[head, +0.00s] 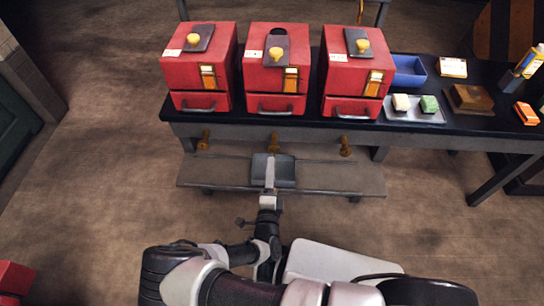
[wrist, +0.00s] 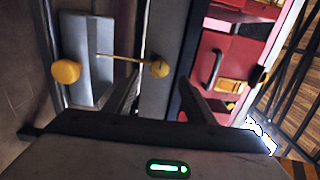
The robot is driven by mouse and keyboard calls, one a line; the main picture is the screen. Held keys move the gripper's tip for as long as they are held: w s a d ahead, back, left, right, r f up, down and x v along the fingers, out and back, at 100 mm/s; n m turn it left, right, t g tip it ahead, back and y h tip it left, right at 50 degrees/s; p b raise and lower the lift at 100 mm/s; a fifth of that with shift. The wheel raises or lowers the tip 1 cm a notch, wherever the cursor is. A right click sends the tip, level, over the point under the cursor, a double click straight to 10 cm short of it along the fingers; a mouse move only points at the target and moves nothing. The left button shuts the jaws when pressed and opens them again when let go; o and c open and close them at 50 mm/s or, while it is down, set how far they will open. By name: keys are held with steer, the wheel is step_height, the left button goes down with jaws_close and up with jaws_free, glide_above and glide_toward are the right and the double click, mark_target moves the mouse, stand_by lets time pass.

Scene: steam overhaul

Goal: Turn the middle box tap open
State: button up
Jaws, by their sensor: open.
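Three red boxes stand in a row on the black bench. The middle box (head: 275,75) has a yellow knob on a grey lid plate and a drawer below. Under it, the brass middle tap (head: 272,143) sticks out of the bench front. In the wrist view the tap (wrist: 159,67) is a yellow ball on the grey apron, with a thin rod running left. It lies ahead of the gap between my fingers, apparently untouched. My gripper (wrist: 160,98) is open and empty. In the head view my gripper (head: 270,170) is just below the tap, seen narrowly, fingertips unclear.
A left tap (head: 203,140) and right tap (head: 345,146) flank the middle one. A grey pan (head: 287,173) sits on the low shelf (head: 220,175) below. A yellow knob (wrist: 65,72) shows by the pan in the wrist view. A blue bin (head: 408,72) stands right.

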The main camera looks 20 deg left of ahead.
steer(key=p+v, duration=0.1)
steer(key=v, duration=0.8)
steer(key=shift+s+d, duration=0.15)
steer(key=shift+s, duration=0.15)
